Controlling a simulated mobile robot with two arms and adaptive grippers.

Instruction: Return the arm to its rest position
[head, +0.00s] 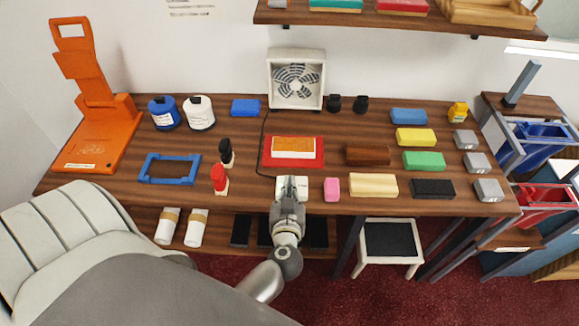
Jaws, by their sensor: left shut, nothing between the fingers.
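My left gripper (291,190) is at the front edge of the wooden counter (130,180), pointing away from me over a small white item (303,186). Its fingers are shut with nothing between them. I cannot tell whether it touches the white item. My left arm (264,280) reaches up to it from below, in front of the counter. My right gripper is not in view.
A stool (388,241) stands below.

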